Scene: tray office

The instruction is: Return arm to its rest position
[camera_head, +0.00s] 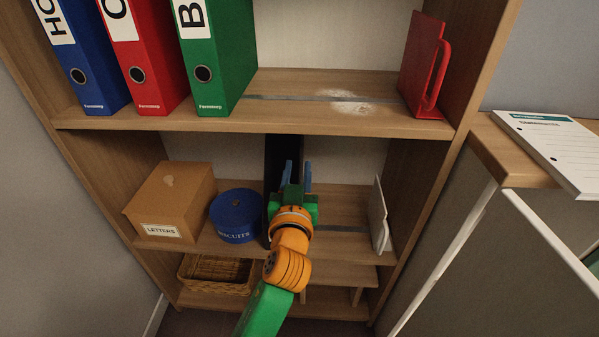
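My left gripper (298,172) reaches into the middle shelf of the wooden bookcase, on a green and orange arm from below. Its two blue fingers stand apart with a gap between them, so it looks open. A tall black object (281,152), perhaps a binder, stands upright behind the fingers. The gripper hides much of it, and I cannot tell whether they touch. My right gripper is not in view.
The upper shelf (290,118) holds blue, red and green binders and a red bookend (423,65). Beside my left gripper are a LETTERS box (172,203) and a blue biscuit tin (237,215). A white bookend (379,215) stands right, a wicker basket (215,274) below.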

